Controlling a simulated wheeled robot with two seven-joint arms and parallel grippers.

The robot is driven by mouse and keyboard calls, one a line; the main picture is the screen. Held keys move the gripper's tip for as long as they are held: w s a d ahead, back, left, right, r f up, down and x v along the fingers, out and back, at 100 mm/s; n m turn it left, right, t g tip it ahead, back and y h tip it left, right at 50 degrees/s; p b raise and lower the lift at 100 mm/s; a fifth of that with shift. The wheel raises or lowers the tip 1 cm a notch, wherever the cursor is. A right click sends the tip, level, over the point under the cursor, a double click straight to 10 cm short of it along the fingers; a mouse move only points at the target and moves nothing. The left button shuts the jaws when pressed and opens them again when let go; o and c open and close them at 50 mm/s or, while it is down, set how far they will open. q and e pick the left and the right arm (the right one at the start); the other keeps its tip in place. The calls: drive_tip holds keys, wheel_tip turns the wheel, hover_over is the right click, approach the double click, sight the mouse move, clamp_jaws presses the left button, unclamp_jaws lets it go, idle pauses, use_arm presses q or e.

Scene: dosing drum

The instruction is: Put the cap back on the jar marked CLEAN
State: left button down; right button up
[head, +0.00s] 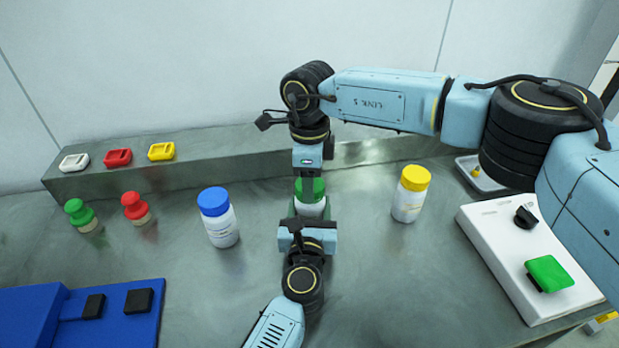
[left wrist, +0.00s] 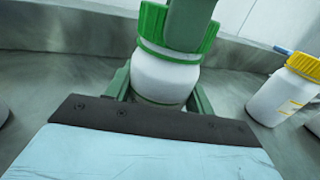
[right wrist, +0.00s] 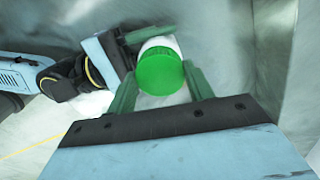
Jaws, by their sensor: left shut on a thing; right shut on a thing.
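A white jar (head: 310,209) with a green cap (head: 311,187) stands mid-table between my two grippers. My left gripper (head: 309,212) is shut around the jar body, which also shows in the left wrist view (left wrist: 163,79). My right gripper (head: 310,181) comes from above and is shut on the green cap, seen from the top in the right wrist view (right wrist: 160,73). The cap is at the jar's mouth; I cannot tell whether it is fully seated. The jar's marking is hidden. A blue-capped jar (head: 221,224) stands left and a yellow-capped jar (head: 408,201) right; their labels are unreadable.
A steel ledge (head: 230,155) at the back carries white, red and yellow small trays. Green (head: 80,214) and red (head: 134,206) knobbed pieces stand at left. A blue block (head: 60,320) lies front left, a white device (head: 500,235) at right.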

drive_tip(key=m, duration=0.5)
drive_tip(key=shift+m, duration=0.4)
drive_tip(key=m, duration=0.5)
drive_tip(key=shift+m, duration=0.3)
drive_tip(key=m, duration=0.5)
drive_tip(key=shift+m, duration=0.3)
drive_tip(key=m, duration=1.2)
drive_tip(key=shift+m, duration=0.3)
drive_tip(key=m, duration=0.3)
drive_tip(key=shift+m, duration=0.4)
drive_tip(key=m, duration=0.5)
drive_tip(key=o, duration=0.9)
